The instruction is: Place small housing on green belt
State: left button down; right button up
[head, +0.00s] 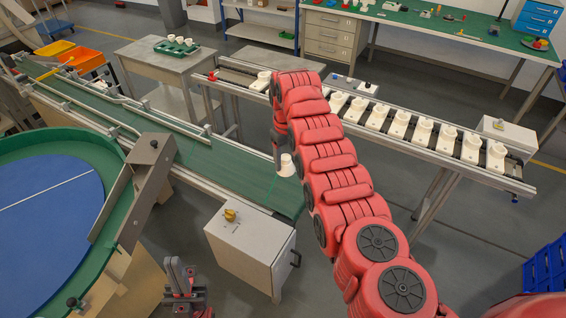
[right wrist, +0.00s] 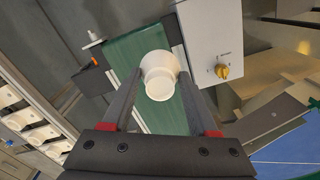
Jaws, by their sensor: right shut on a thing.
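A small white housing (head: 286,165) is near the right end of the green belt (head: 225,170) in the head view. In the right wrist view the white housing (right wrist: 159,75) is between the two fingers of my right gripper (right wrist: 152,85), which is shut on it. The green belt (right wrist: 138,50) lies behind it there. Whether the housing touches the belt I cannot tell. My right gripper (head: 280,152) is partly hidden by my red arm in the head view. My left gripper (head: 180,272) is at the bottom of the head view, with its fingers apart and nothing between them.
A grey control box (head: 250,243) with a yellow knob stands beside the belt's near side. A round blue table with a green rim (head: 75,145) is at left. A rack (head: 350,112) holds several white housings behind my arm. A metal guide (head: 146,190) overhangs the belt's near side.

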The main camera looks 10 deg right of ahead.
jog(key=shift+w+d+r, duration=0.15)
jog(key=shift+d+r, duration=0.1)
jog(key=shift+d+r, duration=0.1)
jog(key=shift+d, duration=0.2)
jog(key=shift+d+r+m, duration=0.2)
jog(key=shift+r+m, duration=0.05)
jog(key=shift+m, duration=0.05)
jog(key=shift+w+d+r, duration=0.15)
jog(key=shift+d+r, duration=0.15)
jog(key=shift+d, duration=0.1)
jog(key=shift+m, duration=0.9)
jog(key=shift+d+r+b, duration=0.25)
jog(key=shift+d+r, duration=0.35)
jog(key=shift+d, duration=0.4)
jog(key=shift+d+r+b, duration=0.2)
jog(key=shift+d+r, duration=0.4)
jog(key=shift+d, duration=0.35)
jog(key=shift+d, duration=0.1)
